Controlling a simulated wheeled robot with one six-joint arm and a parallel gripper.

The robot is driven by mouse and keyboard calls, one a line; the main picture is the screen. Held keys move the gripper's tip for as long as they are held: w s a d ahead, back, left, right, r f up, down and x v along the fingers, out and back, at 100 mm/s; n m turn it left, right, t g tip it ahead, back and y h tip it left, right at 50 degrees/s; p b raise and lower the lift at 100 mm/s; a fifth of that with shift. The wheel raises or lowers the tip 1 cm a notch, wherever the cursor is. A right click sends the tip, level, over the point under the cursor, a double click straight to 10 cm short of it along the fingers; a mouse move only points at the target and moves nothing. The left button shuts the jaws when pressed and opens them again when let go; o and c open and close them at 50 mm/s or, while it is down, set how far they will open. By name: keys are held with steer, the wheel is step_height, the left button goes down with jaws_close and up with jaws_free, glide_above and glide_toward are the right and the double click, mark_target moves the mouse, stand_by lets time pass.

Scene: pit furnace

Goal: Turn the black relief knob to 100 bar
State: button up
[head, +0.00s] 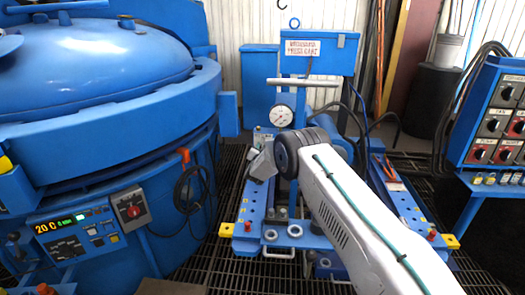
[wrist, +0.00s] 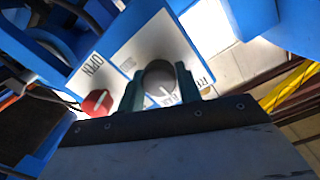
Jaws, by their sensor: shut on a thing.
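My gripper (wrist: 159,84) has its two dark green fingers on either side of a round knob (wrist: 158,72), which looks dark grey and sits on a white labelled panel (wrist: 125,62). It is shut on this knob, apparently the relief knob; the label beside it is partly hidden. The knob's pointer and setting cannot be read. In the head view my gripper (head: 262,162) is at the press cart, below a round white gauge (head: 281,115). The gauge's needle is too small to read, and the knob is hidden there by my wrist.
A red knob (wrist: 97,103) is close left of my gripper, near an "OPEN" label. The blue furnace (head: 95,60) stands at left, with a control panel (head: 85,230). A blue switch cabinet (head: 497,110) stands at right. Dark floor grating (head: 195,265) surrounds the cart.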

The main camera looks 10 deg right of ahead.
steer(key=shift+f, duration=0.15)
steer(key=o, duration=1)
steer(key=shift+c, duration=0.2)
steer(key=v, duration=0.7)
steer(key=shift+s, duration=0.4)
steer(key=shift+a, duration=0.15)
